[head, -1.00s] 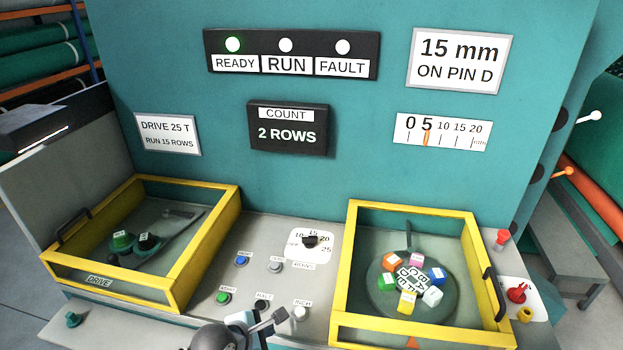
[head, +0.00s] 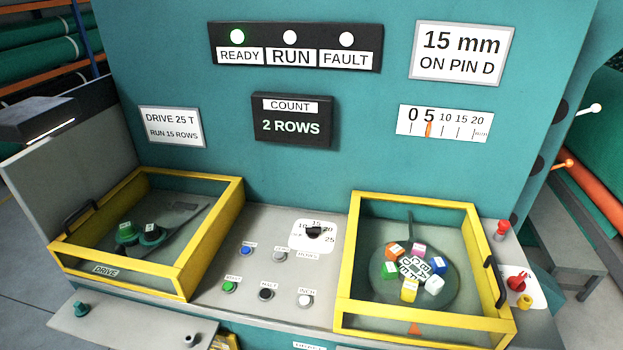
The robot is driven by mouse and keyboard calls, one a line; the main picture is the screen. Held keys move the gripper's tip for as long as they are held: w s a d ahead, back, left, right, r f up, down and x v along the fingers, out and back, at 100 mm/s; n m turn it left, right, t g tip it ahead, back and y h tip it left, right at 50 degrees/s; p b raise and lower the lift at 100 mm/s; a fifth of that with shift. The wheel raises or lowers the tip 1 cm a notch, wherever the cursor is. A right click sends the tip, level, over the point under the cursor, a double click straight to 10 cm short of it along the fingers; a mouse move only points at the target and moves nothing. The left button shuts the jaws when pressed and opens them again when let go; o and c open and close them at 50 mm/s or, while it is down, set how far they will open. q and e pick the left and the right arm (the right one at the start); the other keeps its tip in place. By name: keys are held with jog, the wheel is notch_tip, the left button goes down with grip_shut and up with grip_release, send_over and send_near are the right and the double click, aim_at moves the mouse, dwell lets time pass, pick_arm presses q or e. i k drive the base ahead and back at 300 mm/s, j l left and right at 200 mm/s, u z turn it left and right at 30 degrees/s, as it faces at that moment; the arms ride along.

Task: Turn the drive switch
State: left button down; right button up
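No switch in the head view carries a readable drive-switch label. A black rotary knob (head: 314,232) sits on a white dial plate (head: 324,243) in the middle of the sloping panel, with 10, 15, 20 and 25 printed around it. A red handle-like switch (head: 516,284) stands on a white plate at the far right, beside the right yellow guard; its lettering is too small to read. A yellow-framed guard at the left bears a DRIVE label (head: 105,271) and covers green and black gears (head: 126,233). Neither of my grippers is in view.
Blue, green, black and white push buttons (head: 265,294) surround the dial on the panel. The right yellow guard (head: 424,330) covers a disc with coloured blocks (head: 409,290). The display (head: 290,123) reads 2 ROWS.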

aim_at(517, 284)
jog(key=j+z, duration=0.2)
jog(key=j, duration=0.25)
jog(key=k+j+z, duration=0.2)
jog(key=j, duration=0.25)
jog(key=z, duration=1.25)
jog(key=i+j, duration=0.05)
jog(key=j, duration=0.05)
